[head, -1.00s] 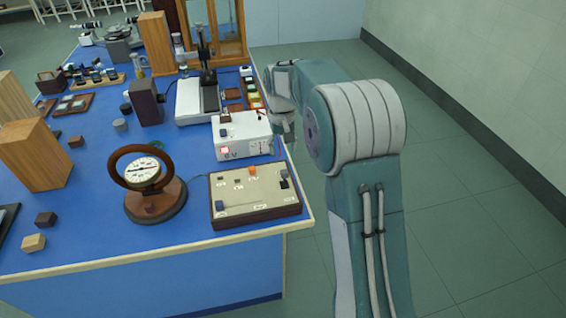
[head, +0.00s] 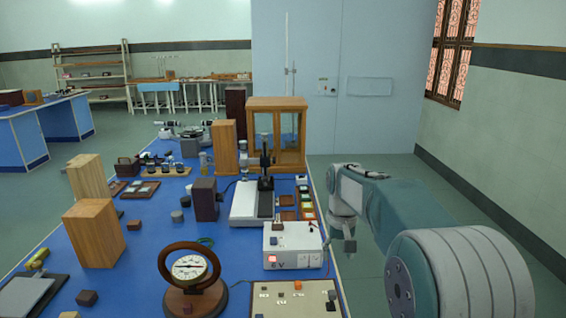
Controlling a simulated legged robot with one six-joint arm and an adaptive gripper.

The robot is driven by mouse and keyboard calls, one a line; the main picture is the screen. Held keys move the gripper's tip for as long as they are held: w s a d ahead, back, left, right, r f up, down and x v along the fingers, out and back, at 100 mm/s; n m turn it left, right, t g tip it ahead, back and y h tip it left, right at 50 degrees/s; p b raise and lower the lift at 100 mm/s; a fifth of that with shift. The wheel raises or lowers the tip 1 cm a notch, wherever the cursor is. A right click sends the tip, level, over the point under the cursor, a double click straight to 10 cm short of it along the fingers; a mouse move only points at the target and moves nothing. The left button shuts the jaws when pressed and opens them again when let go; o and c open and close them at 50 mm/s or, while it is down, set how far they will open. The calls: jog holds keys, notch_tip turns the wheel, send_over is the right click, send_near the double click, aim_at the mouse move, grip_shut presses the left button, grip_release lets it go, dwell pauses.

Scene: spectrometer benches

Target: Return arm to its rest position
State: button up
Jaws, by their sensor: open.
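My arm shows at the right of the head view, its large ribbed joint low in the corner and its forearm reaching away along the bench's right edge. My gripper (head: 345,243) hangs at the far end, beside the right edge of the blue bench (head: 125,265) and to the right of the white power supply box (head: 292,248). It is small in the view. It is open and nothing shows between its fingers.
A round dial instrument (head: 188,270) and a cream-topped board (head: 295,300) stand at the bench front. Wooden blocks (head: 96,233) stand left, a glass-fronted wooden cabinet (head: 277,135) at the back. The floor right of the bench (head: 395,175) is clear.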

jog(key=s+r+t, duration=0.2)
jog(key=s+r, duration=0.3)
jog(key=s, duration=0.2)
jog(key=s+t, duration=0.4)
jog(key=s, duration=1.8)
jog(key=shift+f, duration=0.35)
jog(key=shift+w, duration=0.1)
